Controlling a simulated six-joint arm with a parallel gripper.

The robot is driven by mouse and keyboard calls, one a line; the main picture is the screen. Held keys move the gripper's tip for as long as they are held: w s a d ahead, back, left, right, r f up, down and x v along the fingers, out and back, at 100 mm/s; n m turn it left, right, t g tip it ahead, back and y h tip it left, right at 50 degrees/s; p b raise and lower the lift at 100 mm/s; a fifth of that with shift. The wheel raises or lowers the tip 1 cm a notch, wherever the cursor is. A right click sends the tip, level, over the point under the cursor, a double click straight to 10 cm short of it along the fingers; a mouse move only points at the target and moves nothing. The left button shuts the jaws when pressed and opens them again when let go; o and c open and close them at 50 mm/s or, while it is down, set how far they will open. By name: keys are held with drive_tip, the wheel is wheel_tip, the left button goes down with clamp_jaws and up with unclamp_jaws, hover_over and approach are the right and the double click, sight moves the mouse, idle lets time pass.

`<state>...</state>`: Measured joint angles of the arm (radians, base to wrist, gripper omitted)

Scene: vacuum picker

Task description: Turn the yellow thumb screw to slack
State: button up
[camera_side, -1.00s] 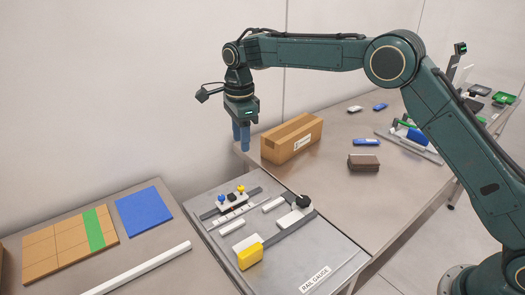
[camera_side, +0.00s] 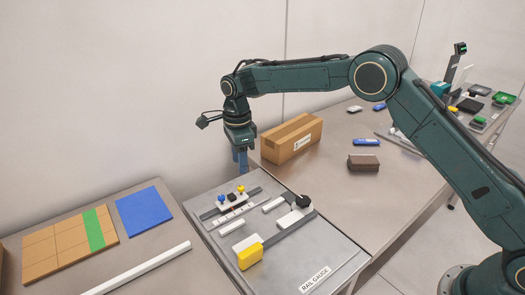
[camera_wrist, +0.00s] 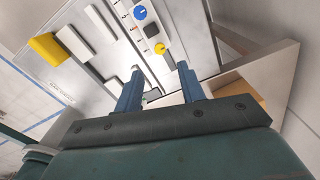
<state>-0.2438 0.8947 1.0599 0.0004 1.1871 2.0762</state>
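The yellow thumb screw (camera_side: 240,189) stands on the white block (camera_side: 232,202) of the rail gauge plate, right of a blue thumb screw (camera_side: 221,198). In the wrist view the yellow screw (camera_wrist: 160,48) lies ahead of the space between my fingertips, and the blue screw (camera_wrist: 140,13) is farther off. My gripper (camera_side: 240,162) points down above the back edge of the plate, apart from the screw. In the wrist view its two blue fingers (camera_wrist: 160,70) are spread wide with nothing between them.
A cardboard box (camera_side: 291,138) stands close to the right of my gripper. A yellow block (camera_side: 250,256), white bars and a black knob (camera_side: 303,201) are on the gauge plate (camera_side: 330,250). A blue square (camera_side: 143,211) lies on the left table.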

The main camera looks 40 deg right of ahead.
sight(241, 187)
drive_tip(key=shift+f, duration=4)
drive_tip(key=shift+c, duration=0.3)
clamp_jaws()
